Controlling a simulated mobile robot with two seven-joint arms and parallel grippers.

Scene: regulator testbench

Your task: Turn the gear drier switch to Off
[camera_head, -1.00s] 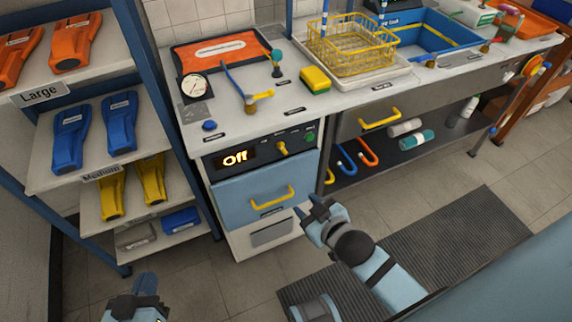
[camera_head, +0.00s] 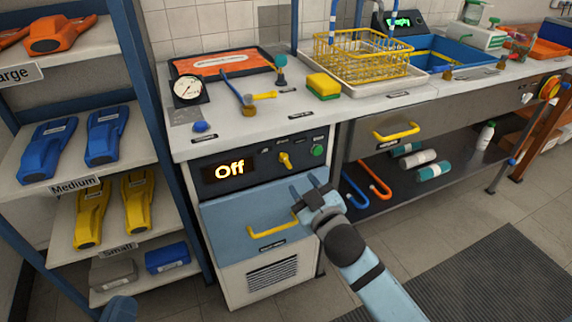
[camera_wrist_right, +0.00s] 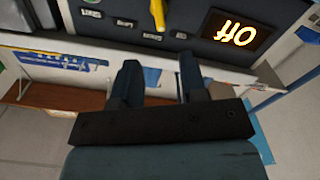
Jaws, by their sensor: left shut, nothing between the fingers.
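The gear drier (camera_head: 207,197) is a cabinet with a dark control panel and a blue drawer front. Its lit display (camera_head: 229,171) reads "Off" and also shows upside down in the right wrist view (camera_wrist_right: 237,30). The yellow switch (camera_head: 285,160) sits right of the display and is seen in the right wrist view (camera_wrist_right: 158,14). My right gripper (camera_head: 307,188) is open and empty, in front of the drier's right side, below the switch and apart from it. It also shows in the right wrist view (camera_wrist_right: 160,75). My left gripper (camera_head: 121,309) is shut, mostly cut off at the bottom left.
A green button (camera_head: 318,150) is right of the switch. A yellow drawer handle (camera_head: 272,228) is close to my right gripper. A shelf (camera_head: 72,235) with coloured tools stands at left. The counter (camera_head: 255,131) above holds a gauge, a sponge and a wire basket.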

